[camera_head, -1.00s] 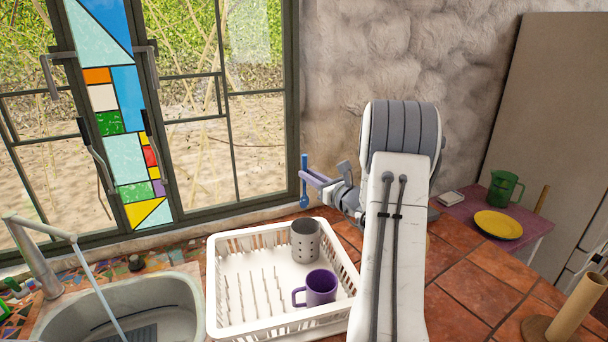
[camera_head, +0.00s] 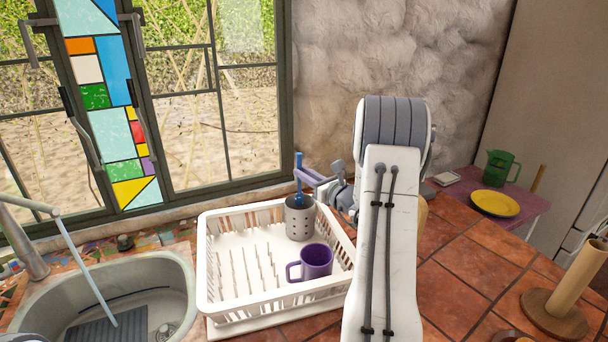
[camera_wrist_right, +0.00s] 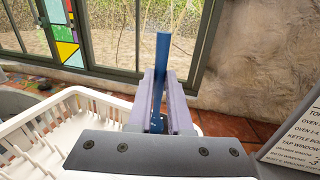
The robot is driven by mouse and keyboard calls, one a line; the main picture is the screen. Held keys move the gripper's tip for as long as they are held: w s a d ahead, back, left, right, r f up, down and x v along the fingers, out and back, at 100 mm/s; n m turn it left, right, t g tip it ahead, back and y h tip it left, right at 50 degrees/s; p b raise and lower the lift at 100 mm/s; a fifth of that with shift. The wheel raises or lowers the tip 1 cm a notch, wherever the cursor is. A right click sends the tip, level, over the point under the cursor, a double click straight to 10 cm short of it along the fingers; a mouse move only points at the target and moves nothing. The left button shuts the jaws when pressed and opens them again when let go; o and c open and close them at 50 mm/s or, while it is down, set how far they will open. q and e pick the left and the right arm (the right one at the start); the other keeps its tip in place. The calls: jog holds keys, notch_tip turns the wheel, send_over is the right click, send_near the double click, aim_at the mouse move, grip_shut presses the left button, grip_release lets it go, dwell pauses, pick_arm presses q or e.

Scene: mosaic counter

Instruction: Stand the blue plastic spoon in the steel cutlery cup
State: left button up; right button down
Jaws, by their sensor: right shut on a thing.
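The blue spoon (camera_head: 299,174) is upright, its lower end at or inside the mouth of the steel cutlery cup (camera_head: 300,221); how deep it sits I cannot tell. My right gripper (camera_head: 303,175) is shut on the spoon's handle just above the cup. The right wrist view shows the spoon (camera_wrist_right: 160,70) between the two purple-grey fingers (camera_wrist_right: 160,100), its top standing up beyond them. The perforated cup stands in the back right corner of the white dish rack. My left gripper is not in view.
The white dish rack (camera_head: 207,270) also holds a purple mug (camera_head: 317,261) in front of the cup. A sink (camera_head: 180,290) lies to the left. A side table at right holds a green jug (camera_head: 500,168) and a yellow plate (camera_head: 495,203). A wooden holder (camera_head: 560,300) stands at front right.

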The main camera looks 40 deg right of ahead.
jog(key=shift+f+b, duration=2.3)
jog(key=shift+f, duration=0.3)
jog(key=c, duration=0.8)
grip_release()
jog(key=shift+o, duration=0.2)
jog(key=s+b, duration=0.2)
jog(key=s, duration=0.8)
jog(key=shift+s, duration=0.2)
jog(key=shift+a, duration=0.1)
